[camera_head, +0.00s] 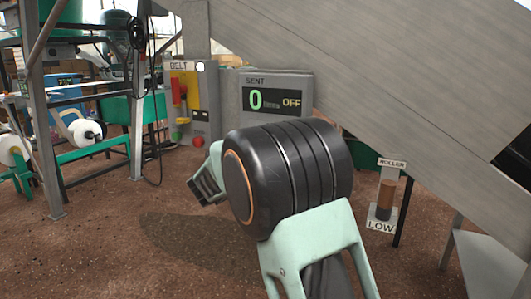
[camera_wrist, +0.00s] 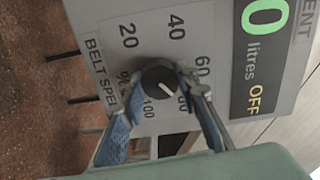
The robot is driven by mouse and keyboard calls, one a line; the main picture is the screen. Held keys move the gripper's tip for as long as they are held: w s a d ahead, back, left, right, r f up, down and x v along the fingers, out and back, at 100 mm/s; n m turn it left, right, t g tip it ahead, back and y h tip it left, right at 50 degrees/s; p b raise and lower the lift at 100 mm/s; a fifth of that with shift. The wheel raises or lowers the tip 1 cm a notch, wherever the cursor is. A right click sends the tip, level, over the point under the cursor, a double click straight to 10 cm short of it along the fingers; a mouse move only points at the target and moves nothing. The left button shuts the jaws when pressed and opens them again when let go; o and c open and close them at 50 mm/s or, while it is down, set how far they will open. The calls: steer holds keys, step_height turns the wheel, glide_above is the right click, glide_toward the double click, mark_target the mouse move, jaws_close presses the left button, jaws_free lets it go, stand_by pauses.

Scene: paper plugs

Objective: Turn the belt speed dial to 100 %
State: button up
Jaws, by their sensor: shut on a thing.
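The belt speed dial (camera_wrist: 158,78) is a round dark knob with a white pointer line, seen in the wrist view on a grey panel (camera_wrist: 105,50). Numbers 20, 40, 60, 80 and 100 run around it. The pointer slants to the lower right in the picture, towards the 80, which a finger partly covers. My gripper (camera_wrist: 159,74) has its blue-padded fingers on either side of the knob, shut on it. In the head view the panel (camera_head: 275,82) reads "0 litres OFF". My gripper (camera_head: 203,189) shows partly there, and my arm hides the dial.
A BELT box (camera_head: 205,100) with a red lever and coloured buttons stands left of the panel. A large sloping grey conveyor side (camera_head: 400,80) crosses above. A metal frame (camera_head: 45,120) stands at left.

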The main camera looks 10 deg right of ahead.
steer(key=m, duration=1.2)
steer(key=shift+a+m, duration=0.1)
steer(key=shift+m, duration=0.3)
stand_by(0.3)
steer(key=o, duration=1.1)
steer(key=shift+o, duration=0.2)
steer(key=v, duration=1.2)
